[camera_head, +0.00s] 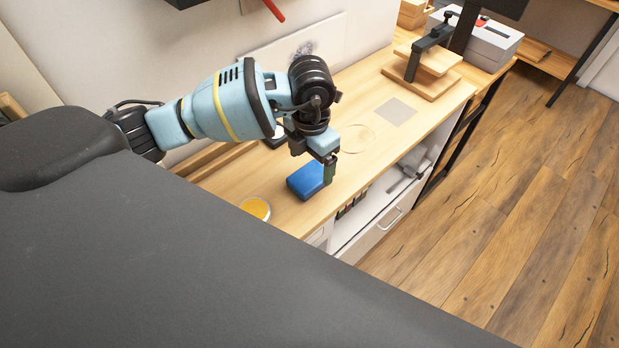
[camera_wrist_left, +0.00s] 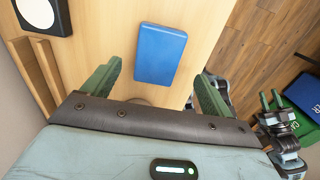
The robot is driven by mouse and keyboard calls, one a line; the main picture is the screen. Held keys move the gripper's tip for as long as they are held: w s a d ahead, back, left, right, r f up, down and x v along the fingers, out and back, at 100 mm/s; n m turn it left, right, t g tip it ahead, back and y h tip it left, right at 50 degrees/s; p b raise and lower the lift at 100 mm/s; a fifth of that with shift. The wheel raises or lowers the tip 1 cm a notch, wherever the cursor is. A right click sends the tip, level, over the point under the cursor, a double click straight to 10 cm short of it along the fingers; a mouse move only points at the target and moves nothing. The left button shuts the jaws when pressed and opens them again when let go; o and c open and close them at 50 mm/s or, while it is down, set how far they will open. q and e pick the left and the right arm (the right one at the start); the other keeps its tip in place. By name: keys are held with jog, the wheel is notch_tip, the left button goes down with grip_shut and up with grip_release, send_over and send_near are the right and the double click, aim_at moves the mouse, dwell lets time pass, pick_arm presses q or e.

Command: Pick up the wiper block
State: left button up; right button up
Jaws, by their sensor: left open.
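The wiper block, a plain blue rectangular block (camera_head: 305,181), lies flat on the wooden desktop near its front edge. My left gripper (camera_head: 328,172) is over the desk, at the block's right side in the head view. In the left wrist view the block (camera_wrist_left: 160,54) lies ahead of my left gripper (camera_wrist_left: 156,86), between the lines of its two green fingers. The fingers are wide apart with nothing between them. In the head view the fingers overlap each other, and any contact with the block cannot be told. My right gripper (camera_wrist_left: 271,102) shows small at the right of the wrist view.
A yellow-topped round container (camera_head: 256,208) stands left of the block. A clear round dish (camera_head: 358,138) and a grey square (camera_head: 395,112) lie farther along the desk. A wooden stand with a black clamp (camera_head: 425,75) is at the far end. Open shelving sits below the desk's front edge.

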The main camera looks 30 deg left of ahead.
aim_at(310, 176)
pick_arm(q)
notch_tip(310, 176, down, 5)
jog(key=shift+a, duration=0.15)
jog(key=c, duration=1.1)
jog(key=shift+r, duration=0.1)
